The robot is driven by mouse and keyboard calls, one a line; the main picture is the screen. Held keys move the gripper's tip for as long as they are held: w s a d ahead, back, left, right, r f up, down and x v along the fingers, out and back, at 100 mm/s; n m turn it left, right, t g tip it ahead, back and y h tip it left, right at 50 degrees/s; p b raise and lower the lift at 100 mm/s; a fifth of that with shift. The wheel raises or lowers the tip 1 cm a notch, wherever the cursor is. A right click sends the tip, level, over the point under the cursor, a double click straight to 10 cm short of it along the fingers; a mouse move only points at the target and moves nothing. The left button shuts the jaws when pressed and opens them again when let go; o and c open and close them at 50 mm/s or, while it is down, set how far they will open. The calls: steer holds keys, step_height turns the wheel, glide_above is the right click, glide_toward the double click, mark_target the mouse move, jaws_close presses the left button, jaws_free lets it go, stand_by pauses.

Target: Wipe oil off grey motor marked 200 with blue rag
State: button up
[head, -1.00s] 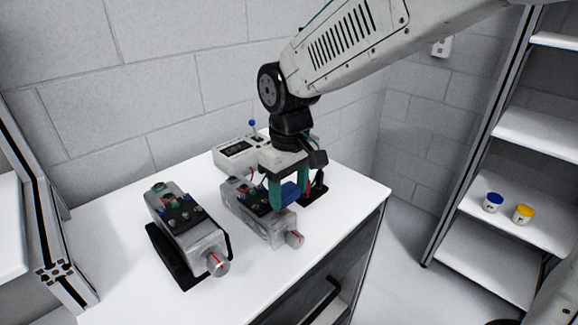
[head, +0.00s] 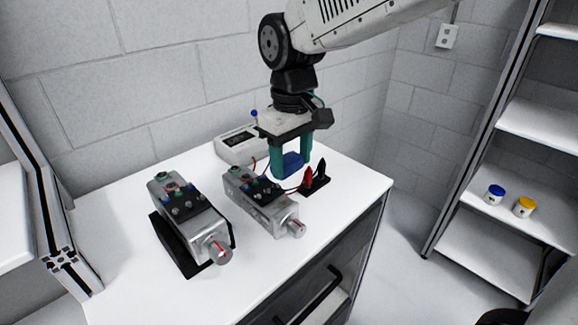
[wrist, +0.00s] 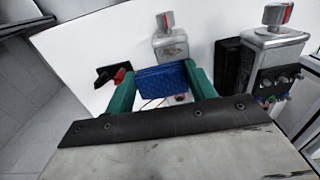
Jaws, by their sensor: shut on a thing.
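My gripper (head: 291,158) is shut on a blue rag (head: 292,165), held above the white bench top, behind and slightly above the right-hand grey motor. In the wrist view the rag (wrist: 163,82) spans between the two green fingers. The right-hand grey motor (head: 272,215) lies on the bench with its shaft toward the front right. A second grey motor (head: 196,232) sits on a black cradle to its left. I cannot read a 200 marking on either motor, and I see no clear oil on them. In the wrist view the motor behind the rag (wrist: 170,46) is partly hidden by it.
A white instrument box (head: 236,148) with a blue-tipped lever stands at the back of the bench. Blue-lidded (head: 494,194) and yellow-lidded (head: 524,207) jars stand on the right shelf. The front left bench is clear.

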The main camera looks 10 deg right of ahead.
mark_target(285, 179)
steer(key=shift+s+a+f, duration=0.25)
steer(key=shift+f, duration=0.6)
steer(key=shift+s+a+f, duration=0.2)
steer(key=shift+s+f, duration=0.05)
steer(key=shift+f, duration=0.65)
steer(key=shift+s+a+f, duration=0.25)
steer(key=shift+f, duration=0.6)
